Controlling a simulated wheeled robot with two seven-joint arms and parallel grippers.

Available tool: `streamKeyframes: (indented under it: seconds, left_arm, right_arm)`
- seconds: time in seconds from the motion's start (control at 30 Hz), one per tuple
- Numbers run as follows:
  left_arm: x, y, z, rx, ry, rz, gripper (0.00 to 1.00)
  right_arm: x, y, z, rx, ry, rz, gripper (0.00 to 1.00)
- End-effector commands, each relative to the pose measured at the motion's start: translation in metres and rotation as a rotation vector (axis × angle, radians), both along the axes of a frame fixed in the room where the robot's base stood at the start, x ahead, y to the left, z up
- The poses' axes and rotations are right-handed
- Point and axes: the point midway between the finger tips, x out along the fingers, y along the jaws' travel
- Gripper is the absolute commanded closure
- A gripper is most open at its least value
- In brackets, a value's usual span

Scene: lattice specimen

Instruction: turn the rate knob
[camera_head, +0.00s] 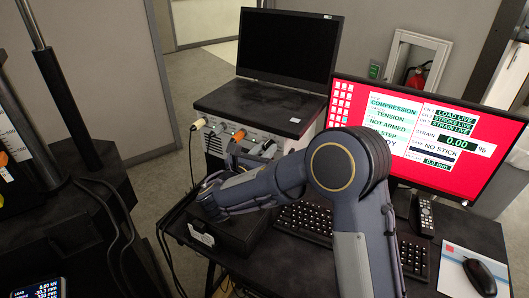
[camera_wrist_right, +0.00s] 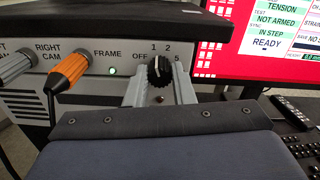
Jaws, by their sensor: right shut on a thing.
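The rate knob (camera_wrist_right: 159,71) is a small black knob on the light front panel of a box, with OFF, 1, 2 and 5 printed around it. My right gripper (camera_wrist_right: 160,87) reaches it from the front, with one grey finger on each side, shut on the knob. The knob's pointer seems to face roughly upward; I cannot tell the exact mark. In the head view my right arm crosses the middle, and its gripper (camera_head: 259,153) is at the box's front panel, where the knob is mostly hidden. My left gripper is not in view.
An orange plug (camera_wrist_right: 66,75) and grey plugs with cables stick out left of the knob. A green lamp (camera_wrist_right: 113,70) is lit. A laptop (camera_head: 290,48) stands on the box. A red-screened monitor (camera_head: 480,165), keyboard (camera_head: 306,222) and mouse (camera_head: 479,276) are to the right.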

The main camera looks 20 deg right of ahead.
Motion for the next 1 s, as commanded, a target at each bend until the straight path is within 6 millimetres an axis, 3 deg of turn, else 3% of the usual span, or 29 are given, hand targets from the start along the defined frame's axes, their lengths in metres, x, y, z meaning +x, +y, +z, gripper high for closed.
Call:
streamKeyframes:
  seconds: [1.0]
  left_arm:
    - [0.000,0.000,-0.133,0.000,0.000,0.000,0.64]
  right_arm:
    - [0.000,0.000,-0.006,0.638,-0.629,0.001,1.00]
